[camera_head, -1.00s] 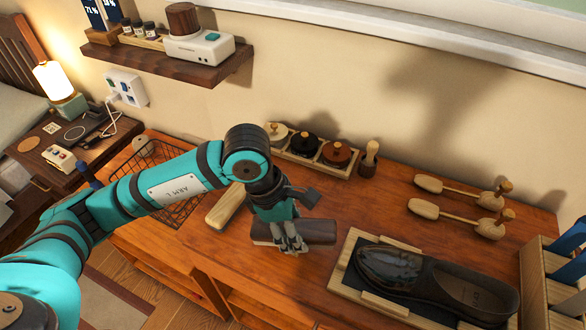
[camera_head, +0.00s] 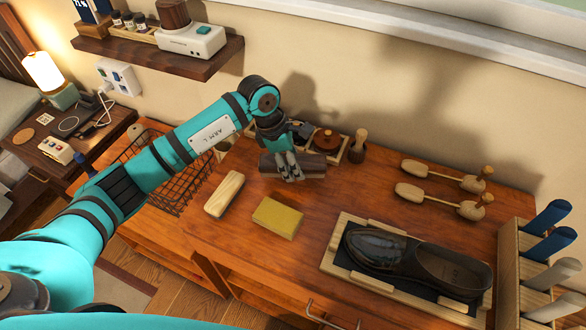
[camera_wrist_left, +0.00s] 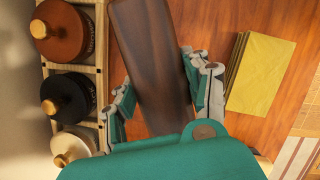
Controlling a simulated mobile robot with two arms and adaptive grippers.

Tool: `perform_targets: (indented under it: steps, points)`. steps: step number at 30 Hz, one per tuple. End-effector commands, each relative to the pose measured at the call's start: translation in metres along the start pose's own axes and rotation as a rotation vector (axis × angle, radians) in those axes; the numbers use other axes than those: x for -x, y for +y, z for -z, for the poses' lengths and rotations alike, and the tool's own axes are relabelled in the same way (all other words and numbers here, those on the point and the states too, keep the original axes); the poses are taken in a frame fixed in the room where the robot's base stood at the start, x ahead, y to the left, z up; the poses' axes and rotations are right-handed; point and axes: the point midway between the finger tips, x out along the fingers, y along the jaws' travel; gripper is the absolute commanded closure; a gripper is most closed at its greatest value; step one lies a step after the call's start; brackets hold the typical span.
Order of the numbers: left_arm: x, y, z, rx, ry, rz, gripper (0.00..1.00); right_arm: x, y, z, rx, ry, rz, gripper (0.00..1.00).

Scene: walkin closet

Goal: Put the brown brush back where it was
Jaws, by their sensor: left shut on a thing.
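The brown brush (camera_head: 305,165) is a dark wooden block with a long smooth back. My left gripper (camera_head: 288,172) is shut on it, over the cabinet top (camera_head: 330,205) and close in front of the polish tin rack. In the left wrist view the brush (camera_wrist_left: 152,60) lies between the two fingers of the gripper (camera_wrist_left: 160,95), with the tin rack on one side and the yellow cloth on the other. The underside of the brush is hidden, and I cannot tell whether it touches the wood. My right gripper is not in view.
The tin rack (camera_wrist_left: 100,70) stands by the wall, with a small upright brush (camera_head: 359,142) beside it. A light wooden block (camera_head: 224,194), a yellow cloth (camera_head: 278,217), a shoe on a tray (camera_head: 335,262) and wooden shoe trees (camera_head: 440,200) surround clear wood.

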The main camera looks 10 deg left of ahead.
Motion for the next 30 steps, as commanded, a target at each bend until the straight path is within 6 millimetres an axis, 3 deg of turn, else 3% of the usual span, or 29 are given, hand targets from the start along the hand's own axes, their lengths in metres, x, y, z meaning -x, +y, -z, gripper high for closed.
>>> perform_targets:
  steps: [6, 18, 19, 24, 30]
  points:
    - [-0.028, -0.002, 0.009, 0.002, 0.0, 0.003, 0.84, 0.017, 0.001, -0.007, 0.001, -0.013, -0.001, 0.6]
    - [-0.036, -0.001, 0.012, 0.0, 0.0, 0.0, 0.84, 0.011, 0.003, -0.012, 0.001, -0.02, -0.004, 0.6]
    - [-0.036, -0.001, 0.012, 0.0, 0.0, 0.0, 0.51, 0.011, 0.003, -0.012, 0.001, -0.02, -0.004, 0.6]
    - [-0.035, -0.001, 0.011, 0.001, 0.0, 0.001, 0.29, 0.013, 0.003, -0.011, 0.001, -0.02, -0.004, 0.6]
    - [-0.035, -0.001, 0.011, 0.001, 0.0, 0.001, 0.29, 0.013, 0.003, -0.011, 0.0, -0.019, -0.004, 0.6]
